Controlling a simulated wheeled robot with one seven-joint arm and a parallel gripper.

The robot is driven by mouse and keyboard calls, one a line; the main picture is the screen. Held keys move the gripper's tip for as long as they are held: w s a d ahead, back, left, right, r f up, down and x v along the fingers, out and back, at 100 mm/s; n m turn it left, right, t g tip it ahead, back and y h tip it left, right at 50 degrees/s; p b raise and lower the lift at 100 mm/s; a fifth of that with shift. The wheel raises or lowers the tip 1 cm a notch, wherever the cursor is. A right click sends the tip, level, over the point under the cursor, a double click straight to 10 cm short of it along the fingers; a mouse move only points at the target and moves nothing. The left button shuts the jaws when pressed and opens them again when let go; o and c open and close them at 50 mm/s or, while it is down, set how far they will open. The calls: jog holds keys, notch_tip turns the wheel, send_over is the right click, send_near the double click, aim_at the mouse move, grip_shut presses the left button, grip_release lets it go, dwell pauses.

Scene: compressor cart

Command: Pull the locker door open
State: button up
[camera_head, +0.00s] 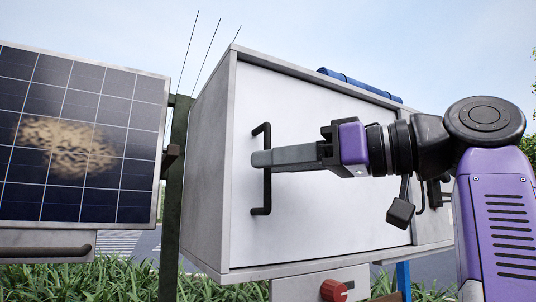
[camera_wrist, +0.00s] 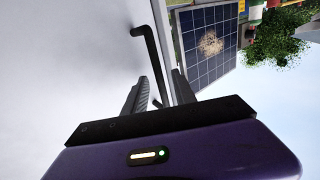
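The locker door (camera_head: 330,222) is a white panel on a grey box and looks closed in the head view. Its black upright bar handle (camera_head: 267,195) is at the door's left side; it also shows in the wrist view (camera_wrist: 150,52). My gripper (camera_head: 256,158) points left at the handle's middle, and its fingers cover part of the bar. In the wrist view my two fingers (camera_wrist: 160,76) are apart, one on each side of the bar, with gaps visible. I cannot tell whether either finger touches it.
A solar panel (camera_head: 75,140) with a brown dirt patch stands left of the locker, beside a dark green post (camera_head: 173,220). A red knob (camera_head: 334,290) is below the door. A blue roll (camera_head: 358,84) lies on top of the locker.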

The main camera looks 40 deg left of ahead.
jog(key=shift+s+a, duration=0.2)
jog(key=shift+a, duration=0.65)
grip_shut()
dwell(0.8)
